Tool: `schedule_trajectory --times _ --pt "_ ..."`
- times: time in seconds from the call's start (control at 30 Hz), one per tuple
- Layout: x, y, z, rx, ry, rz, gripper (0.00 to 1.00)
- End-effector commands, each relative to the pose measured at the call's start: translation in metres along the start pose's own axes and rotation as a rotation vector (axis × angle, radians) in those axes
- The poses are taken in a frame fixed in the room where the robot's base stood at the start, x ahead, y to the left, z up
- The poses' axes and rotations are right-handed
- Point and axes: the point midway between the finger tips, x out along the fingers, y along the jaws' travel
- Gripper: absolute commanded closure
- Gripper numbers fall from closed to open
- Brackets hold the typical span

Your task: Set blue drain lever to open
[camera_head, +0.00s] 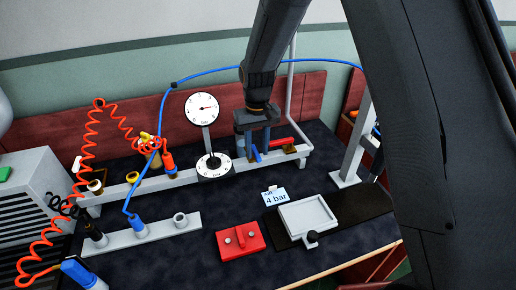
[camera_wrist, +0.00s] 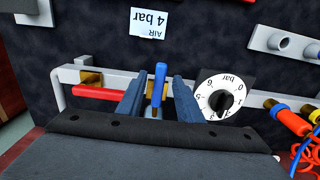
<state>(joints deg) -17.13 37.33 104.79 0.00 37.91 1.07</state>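The blue drain lever (camera_wrist: 160,78) sits on a brass valve (camera_wrist: 151,88) at the rail. It points across the rail, toward the table's front. My gripper (camera_wrist: 161,100) is open, with one finger on each side of the lever and a visible gap to both. In the head view, my gripper (camera_head: 256,152) reaches down over the rail, and the blue lever (camera_head: 257,156) shows between its fingers. The lever's base is partly hidden by my gripper.
A red lever (camera_wrist: 97,92) lies along the rail beside the blue one. A pressure dial (camera_wrist: 220,97) stands close on the other side. A "4 bar" card (camera_head: 275,197), a grey tray (camera_head: 306,216) and a red block (camera_head: 241,240) lie in front. Orange coiled hoses (camera_head: 86,152) hang at left.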

Motion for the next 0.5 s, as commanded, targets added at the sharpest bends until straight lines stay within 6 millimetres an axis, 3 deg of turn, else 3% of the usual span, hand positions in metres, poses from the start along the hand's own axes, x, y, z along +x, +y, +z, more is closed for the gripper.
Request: schedule_trajectory --times 0.37,0.5 --pt "0.0079 0.0000 0.0001 0.000 0.001 0.000 0.67" --pt "0.0078 0.0000 0.0001 0.000 0.001 0.000 0.87"
